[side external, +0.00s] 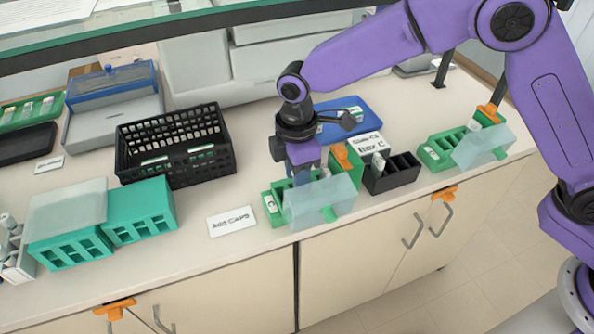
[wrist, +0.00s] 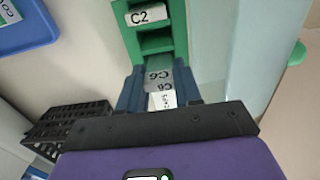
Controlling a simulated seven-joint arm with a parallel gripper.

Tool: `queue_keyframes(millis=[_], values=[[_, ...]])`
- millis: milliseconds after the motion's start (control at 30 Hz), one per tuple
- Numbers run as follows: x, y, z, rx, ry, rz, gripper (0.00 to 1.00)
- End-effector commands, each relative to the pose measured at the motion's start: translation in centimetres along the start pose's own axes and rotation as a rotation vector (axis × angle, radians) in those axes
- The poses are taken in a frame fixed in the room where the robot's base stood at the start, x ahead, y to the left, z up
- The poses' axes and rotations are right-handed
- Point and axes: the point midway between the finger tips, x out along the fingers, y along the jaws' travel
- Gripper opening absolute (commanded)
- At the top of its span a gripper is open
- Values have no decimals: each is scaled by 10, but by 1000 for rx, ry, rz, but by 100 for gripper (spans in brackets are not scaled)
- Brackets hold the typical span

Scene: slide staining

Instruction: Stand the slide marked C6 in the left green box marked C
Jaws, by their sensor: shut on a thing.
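My gripper (side external: 303,176) points down over the left green box (side external: 268,207), and in the wrist view its blue fingers (wrist: 160,95) are shut on the slide marked C6 (wrist: 158,77). The slide is between the fingers at the near end of the green box (wrist: 127,38); whether its lower edge is inside a slot is hidden. A slide marked C2 (wrist: 147,15) stands in the same box, farther from the fingers. In the side view a translucent panel (side external: 320,203) hides the front of the box, and the held slide cannot be made out there.
A black rack (side external: 392,180) and a card reading Box C (side external: 370,146) are right of the box. Another green box (side external: 434,156) stands farther right. A black basket (side external: 175,145), a blue tray (side external: 342,112) and a white card (side external: 232,221) lie around. The counter's front edge is close.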

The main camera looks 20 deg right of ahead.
Motion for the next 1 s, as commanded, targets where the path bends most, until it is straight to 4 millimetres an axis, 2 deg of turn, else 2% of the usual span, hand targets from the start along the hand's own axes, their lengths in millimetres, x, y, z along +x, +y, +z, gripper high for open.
queue_keyframes(millis=[33, 67, 100, 133, 433, 567, 1000], values=[[0, 0, 0, 0, 0, 0, 3], [0, 0, 0, 0, 0, 0, 43], [0, 0, 0, 0, 0, 0, 56], [0, 0, 0, 0, 0, 0, 63], [-1, 0, 0, 0, 0, 0, 63], [-10, 0, -1, 0, 3, 2, 63], [-91, 1, -1, 0, 4, 4, 63]])
